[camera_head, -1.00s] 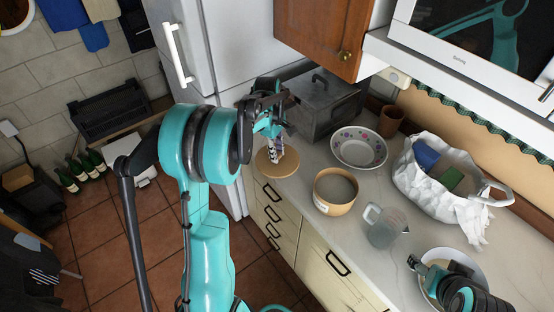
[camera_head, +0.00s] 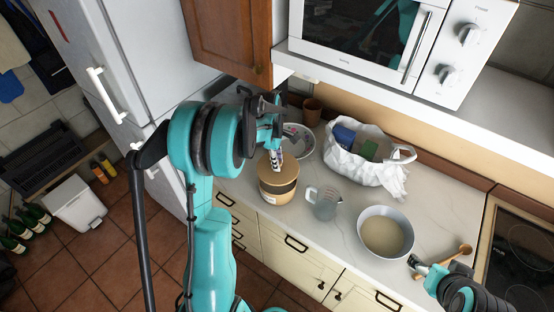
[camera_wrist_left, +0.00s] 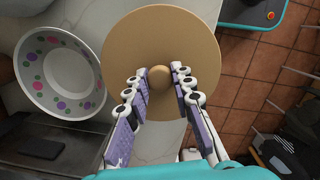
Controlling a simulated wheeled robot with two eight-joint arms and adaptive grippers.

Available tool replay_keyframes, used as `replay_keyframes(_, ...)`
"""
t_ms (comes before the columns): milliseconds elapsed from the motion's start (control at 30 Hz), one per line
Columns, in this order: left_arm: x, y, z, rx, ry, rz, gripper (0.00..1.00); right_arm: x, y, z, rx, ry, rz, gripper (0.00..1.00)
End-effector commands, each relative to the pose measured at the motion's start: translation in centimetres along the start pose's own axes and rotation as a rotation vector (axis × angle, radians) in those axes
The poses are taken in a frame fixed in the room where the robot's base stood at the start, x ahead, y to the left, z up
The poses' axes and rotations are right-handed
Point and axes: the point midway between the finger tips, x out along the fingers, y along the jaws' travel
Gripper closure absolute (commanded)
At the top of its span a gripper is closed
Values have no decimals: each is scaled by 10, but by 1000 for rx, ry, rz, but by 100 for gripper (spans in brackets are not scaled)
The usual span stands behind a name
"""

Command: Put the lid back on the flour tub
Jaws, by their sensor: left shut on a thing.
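The lid (camera_head: 272,176) is a round tan wooden disc with a small knob (camera_wrist_left: 177,68). My left gripper (camera_head: 275,158) is shut on the knob, its fingers on both sides of it in the left wrist view (camera_wrist_left: 170,82). The lid is over the flour tub (camera_head: 274,201), a round tan tub on the counter. A dark band shows between lid and tub wall; I cannot tell whether they touch. In the wrist view the lid hides the tub. My right gripper (camera_head: 418,266) is at the lower right, apart from both; its jaw state is unclear.
A measuring jug (camera_head: 325,204) stands just right of the tub. A bowl with pale contents (camera_head: 386,232), a wooden spoon (camera_head: 456,256) and a white bag (camera_head: 365,165) are farther right. A dotted bowl (camera_wrist_left: 60,72) is behind the tub. A microwave (camera_head: 375,40) overhangs the counter.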

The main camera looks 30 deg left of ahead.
Motion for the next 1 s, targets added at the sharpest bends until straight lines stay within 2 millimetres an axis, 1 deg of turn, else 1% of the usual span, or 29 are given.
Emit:
replay_keyframes(33,6,0,-1,0,0,0,94,3,0,2,0,0,0,32)
replay_keyframes(333,35,0,-4,1,0,0,94,17,0,12,0,0,0,32)
replay_keyframes(500,51,0,-6,1,0,0,94,28,0,20,0,0,0,32)
replay_keyframes(667,57,0,-7,1,0,0,94,32,0,23,0,0,0,32)
replay_keyframes(1000,56,0,-7,1,0,0,94,32,0,22,0,0,0,32)
